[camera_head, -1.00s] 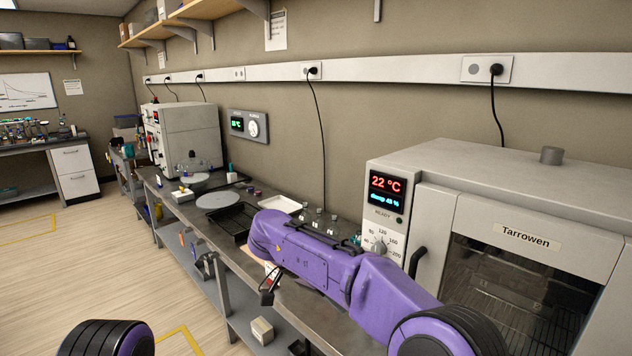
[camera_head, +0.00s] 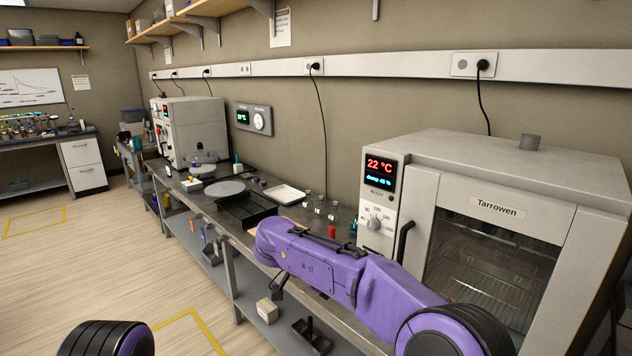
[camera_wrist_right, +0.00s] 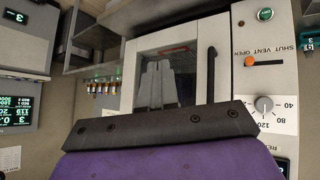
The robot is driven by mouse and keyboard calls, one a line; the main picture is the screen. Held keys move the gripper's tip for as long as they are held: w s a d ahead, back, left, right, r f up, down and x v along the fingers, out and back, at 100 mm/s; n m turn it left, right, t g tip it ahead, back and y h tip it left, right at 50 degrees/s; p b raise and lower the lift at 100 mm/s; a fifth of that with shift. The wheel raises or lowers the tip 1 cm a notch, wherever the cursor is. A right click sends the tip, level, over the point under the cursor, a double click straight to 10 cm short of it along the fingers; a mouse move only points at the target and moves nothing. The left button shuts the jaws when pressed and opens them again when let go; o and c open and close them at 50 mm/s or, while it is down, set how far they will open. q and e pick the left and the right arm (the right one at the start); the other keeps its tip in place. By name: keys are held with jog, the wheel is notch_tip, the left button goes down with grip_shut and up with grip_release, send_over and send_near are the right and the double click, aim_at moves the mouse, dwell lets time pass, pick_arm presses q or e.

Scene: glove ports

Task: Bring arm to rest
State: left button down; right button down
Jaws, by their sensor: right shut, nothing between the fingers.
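My right arm (camera_head: 315,268) is purple and reaches from the bottom right of the head view across the front of the bench, in front of the Tarrowen oven (camera_head: 492,207). In the right wrist view my right gripper (camera_wrist_right: 158,68) shows as two pale grey fingers lying together with nothing between them. Behind them is an appliance door with a window and a dark handle (camera_wrist_right: 211,75). The fingers look apart from it, though the distance is hard to tell. My left gripper is out of view; only a dark, purple-edged part of my left arm (camera_head: 105,340) shows at the bottom left.
On the bench near my arm are a black tray (camera_head: 245,211), a white tray (camera_head: 287,193), several small bottles and a red item (camera_head: 332,232). A lower shelf holds a pale box (camera_head: 267,310). The floor (camera_head: 120,255) to the left is clear.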

jog(key=w+d+f+t+h, duration=0.35)
jog(key=d+f+t, duration=0.25)
jog(key=f+t, duration=0.3)
jog(key=s+d+f+n+t+y+b, duration=0.1)
jog(key=s+d+f+n+y, duration=0.3)
jog(key=f, duration=0.5)
jog(key=s+d+f+n+t+y+b, duration=0.1)
jog(key=s+d+f+y, duration=0.15)
jog(key=s+f, duration=0.45)
jog(key=s+d+f+g+y+b, duration=0.1)
jog(key=s+d+f+g, duration=0.2)
jog(key=s, duration=0.7)
jog(key=s+d+f+n+g, duration=0.1)
jog(key=s+d+f+g, duration=0.2)
jog(key=s+f, duration=0.3)
jog(key=s+d+f+g+y+b, duration=0.1)
jog(key=s+d+f, duration=0.4)
jog(key=s, duration=1)
jog(key=shift+d+f+n+g+y+b, duration=0.2)
jog(key=shift+d+n+g+y+b, duration=0.15)
jog(key=shift+g, duration=0.55)
